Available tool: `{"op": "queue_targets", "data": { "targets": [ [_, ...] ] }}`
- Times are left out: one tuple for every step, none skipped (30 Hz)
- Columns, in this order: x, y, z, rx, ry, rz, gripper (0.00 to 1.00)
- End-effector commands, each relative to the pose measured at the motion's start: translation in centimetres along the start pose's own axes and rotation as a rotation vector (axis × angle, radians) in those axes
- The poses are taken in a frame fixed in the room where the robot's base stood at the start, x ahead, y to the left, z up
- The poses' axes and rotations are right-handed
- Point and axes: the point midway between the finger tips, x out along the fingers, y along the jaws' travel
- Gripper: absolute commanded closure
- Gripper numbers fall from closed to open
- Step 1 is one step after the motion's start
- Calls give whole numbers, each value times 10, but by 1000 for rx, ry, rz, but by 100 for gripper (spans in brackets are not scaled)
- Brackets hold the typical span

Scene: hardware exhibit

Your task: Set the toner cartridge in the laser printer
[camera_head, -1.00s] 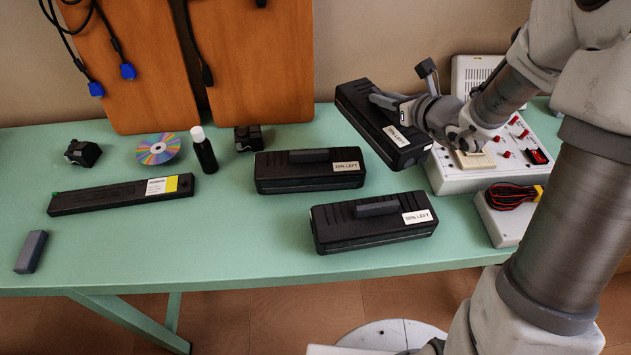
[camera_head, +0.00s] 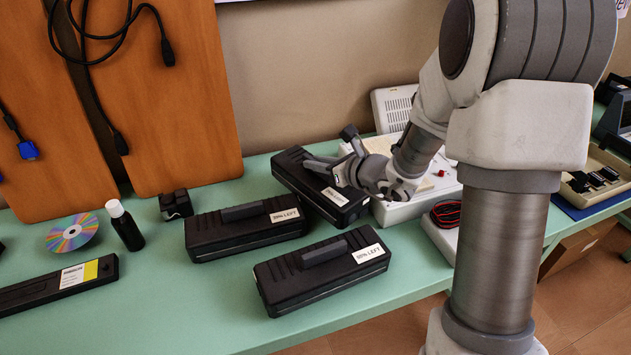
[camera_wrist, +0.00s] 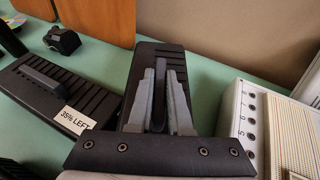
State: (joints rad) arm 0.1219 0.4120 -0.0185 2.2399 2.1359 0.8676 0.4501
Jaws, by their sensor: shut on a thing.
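Three black toner cartridges with ridged tops, raised handles and white labels are on the green table. My gripper (camera_head: 320,166) is at the rear cartridge (camera_head: 291,172). In the wrist view its grey fingers (camera_wrist: 164,85) are closed on both sides of the handle of that cartridge (camera_wrist: 204,92). I cannot tell whether the cartridge is resting or slightly raised. The middle cartridge (camera_head: 220,236) lies left of it; its label reads "35% LEFT" in the wrist view (camera_wrist: 30,92). The front cartridge (camera_head: 310,282) is nearest. I cannot make out a laser printer.
A white breadboard console (camera_head: 395,212) stands close on the right of the held cartridge. A black bottle (camera_head: 127,230), a disc (camera_head: 72,232) and a long black bar (camera_head: 50,288) lie to the left. A beige open tray (camera_head: 600,170) is at the right.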

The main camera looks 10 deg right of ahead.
Motion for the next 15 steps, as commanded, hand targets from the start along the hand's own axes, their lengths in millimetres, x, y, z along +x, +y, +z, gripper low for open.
{"op": "queue_targets", "data": {
  "targets": [
    [2,0,-3,-1,-4,0,100],
    [3,0,-6,-1,-4,0,100],
    [5,0,-11,0,-3,0,100],
    [7,0,-14,0,-3,0,100],
    [8,0,-18,-1,-3,0,100],
    [10,0,-23,0,-3,0,100],
    [12,0,-26,0,-4,0,100],
    [13,0,-29,0,-4,0,100],
    [14,0,-31,0,-4,0,100],
    [14,0,-31,0,-5,0,100],
    [14,0,-31,-1,-5,0,100],
    [13,0,-30,-1,-5,0,100],
    [13,0,-30,-1,-5,0,100],
    [13,0,-29,-1,-5,0,100],
    [13,0,-29,-1,-5,0,100]
  ]
}}
